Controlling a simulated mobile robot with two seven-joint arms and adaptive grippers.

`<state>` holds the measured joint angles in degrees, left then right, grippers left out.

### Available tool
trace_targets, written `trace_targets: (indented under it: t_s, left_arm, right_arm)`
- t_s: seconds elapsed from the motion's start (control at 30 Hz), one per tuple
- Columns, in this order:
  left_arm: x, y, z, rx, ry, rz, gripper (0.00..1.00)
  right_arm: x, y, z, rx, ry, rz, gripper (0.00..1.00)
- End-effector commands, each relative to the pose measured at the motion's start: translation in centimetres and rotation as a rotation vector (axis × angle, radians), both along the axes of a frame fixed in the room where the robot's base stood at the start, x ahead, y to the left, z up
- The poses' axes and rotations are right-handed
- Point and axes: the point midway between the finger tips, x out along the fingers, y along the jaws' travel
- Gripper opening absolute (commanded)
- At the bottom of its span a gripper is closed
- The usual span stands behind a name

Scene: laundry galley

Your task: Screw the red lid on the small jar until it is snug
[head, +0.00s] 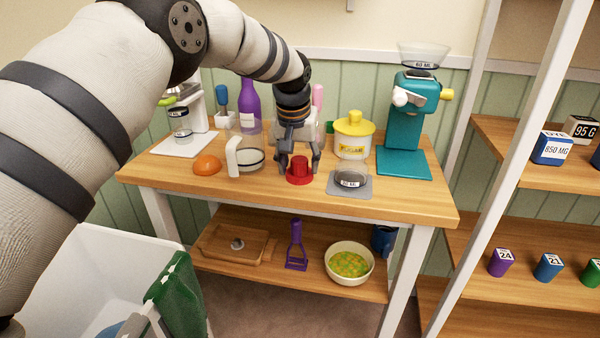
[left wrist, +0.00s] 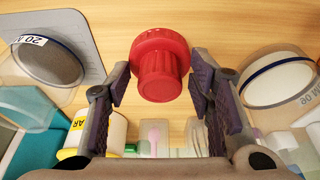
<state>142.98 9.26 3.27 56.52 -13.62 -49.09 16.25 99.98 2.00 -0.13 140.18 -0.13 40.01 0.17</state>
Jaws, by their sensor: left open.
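The red lid (head: 299,172) rests on the wooden table near its front edge, wide flange down and knob up. In the left wrist view the red lid (left wrist: 160,64) shows between and just beyond the fingertips. My left gripper (head: 299,163) points down over the lid, open, with a finger on each side of the knob and a gap visible beside it. A small clear jar (head: 351,181), marked 20 ML, stands open on a grey plate (head: 337,190) right of the lid; it also shows in the left wrist view (left wrist: 52,62). My right gripper is out of view.
A clear cup with a white handle (head: 234,158) and an orange dome (head: 207,166) stand left of the lid. A yellow-lidded canister (head: 353,140) and a teal grinder (head: 408,118) stand behind and right. Bare table lies between lid and grey plate.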

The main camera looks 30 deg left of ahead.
Motion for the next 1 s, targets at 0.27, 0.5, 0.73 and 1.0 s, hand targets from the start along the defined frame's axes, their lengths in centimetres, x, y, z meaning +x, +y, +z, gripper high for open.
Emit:
trace_targets:
  t_s: [0.27, 0.5, 0.73, 1.0]
  left_arm:
    - [0.0, 0.0, 0.2, 0.001, -0.002, 0.0, 0.14]
    - [0.0, 0.0, 0.4, 0.001, -0.003, 0.0, 0.0]
    - [0.0, 0.0, 2.4, 0.001, -0.006, 0.0, 0.0]
    - [0.0, 0.0, 4.5, 0.001, -0.005, 0.0, 0.0]
  right_arm:
    - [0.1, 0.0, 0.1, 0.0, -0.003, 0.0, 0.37]
    - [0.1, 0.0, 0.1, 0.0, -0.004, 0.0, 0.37]
    - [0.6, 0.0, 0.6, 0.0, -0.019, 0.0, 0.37]
    - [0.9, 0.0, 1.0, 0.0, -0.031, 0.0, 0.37]
